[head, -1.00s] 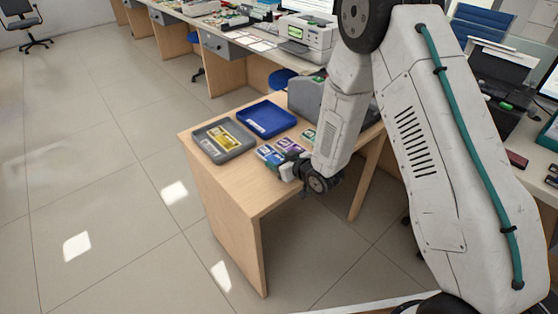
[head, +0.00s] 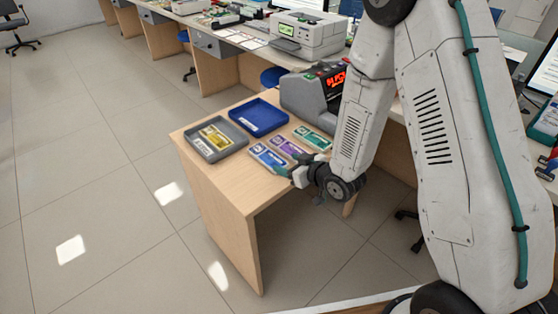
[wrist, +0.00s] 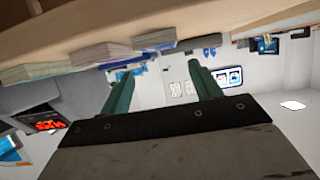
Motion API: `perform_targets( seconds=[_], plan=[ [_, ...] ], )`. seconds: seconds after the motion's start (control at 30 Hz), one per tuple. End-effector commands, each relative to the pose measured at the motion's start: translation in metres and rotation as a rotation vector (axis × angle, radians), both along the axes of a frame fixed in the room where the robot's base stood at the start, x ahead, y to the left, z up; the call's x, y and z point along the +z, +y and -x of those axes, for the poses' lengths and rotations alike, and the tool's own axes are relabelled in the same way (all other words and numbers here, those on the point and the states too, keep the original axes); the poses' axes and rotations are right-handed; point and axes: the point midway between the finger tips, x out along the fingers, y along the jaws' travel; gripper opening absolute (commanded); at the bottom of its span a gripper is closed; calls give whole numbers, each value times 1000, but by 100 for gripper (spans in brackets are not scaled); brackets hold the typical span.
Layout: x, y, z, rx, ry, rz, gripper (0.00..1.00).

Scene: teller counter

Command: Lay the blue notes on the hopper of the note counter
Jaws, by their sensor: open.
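The blue notes (head: 268,157) lie flat in a bundle near the front edge of the small wooden table (head: 226,182). The note counter (head: 306,97), a grey machine with a red lit display, stands at the table's back right; my arm hides part of it. My gripper (head: 293,174) is low at the table's front edge, just beside the blue notes. In the wrist view, which looks upside down, its two green fingers (wrist: 160,74) are apart with nothing between them. Note bundles (wrist: 165,40) show edge-on along the table there, their colours unclear.
Purple notes (head: 288,149) and green notes (head: 313,137) lie in a row beside the blue ones. A grey tray (head: 231,148) holds yellow notes, and an empty blue tray (head: 258,117) sits behind. Open floor (head: 110,200) lies to the left.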

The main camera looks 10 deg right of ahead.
Motion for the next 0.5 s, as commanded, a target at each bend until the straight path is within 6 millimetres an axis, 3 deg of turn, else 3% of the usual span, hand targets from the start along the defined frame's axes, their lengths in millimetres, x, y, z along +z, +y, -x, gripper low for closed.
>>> perform_targets(
  seconds=[0.2,0.5],
  plan=[
    [11,-15,21,-1,-1,1,63],
    [16,-19,23,-5,4,12,63]
  ],
)
